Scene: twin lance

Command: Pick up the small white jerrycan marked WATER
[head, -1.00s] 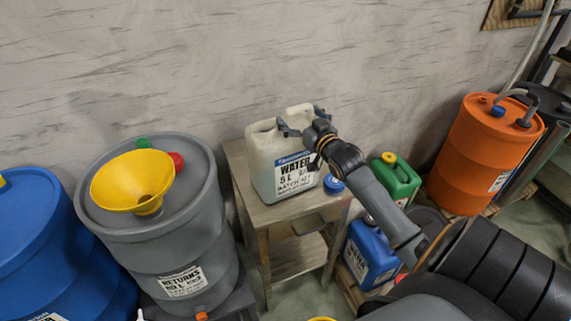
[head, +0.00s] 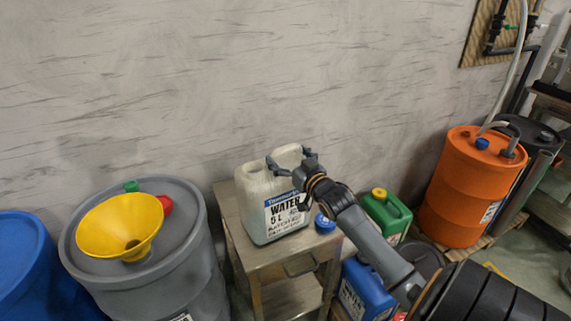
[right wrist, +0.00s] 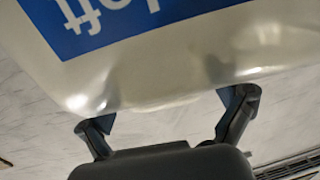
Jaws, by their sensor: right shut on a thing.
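The white jerrycan marked WATER (head: 252,207) stands upright on a small table (head: 235,235), with its blue-and-white label facing me. My right gripper (head: 290,158) is at the top of the jerrycan and shut on it, one finger at each side of the top. Exactly how the fingers meet the handle is partly hidden. In the right wrist view the jerrycan (right wrist: 190,60) fills the upper part with its blue label, and the gripper's two fingers (right wrist: 168,118) sit against its translucent edge. My left gripper is not in view.
A blue cap (head: 325,223) lies by the jerrycan. Left is a grey drum (head: 165,285) with a yellow funnel (head: 120,225). Right are a green can (head: 388,215), a blue can (head: 365,290) and an orange drum (head: 465,190). A wall stands behind; space above is free.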

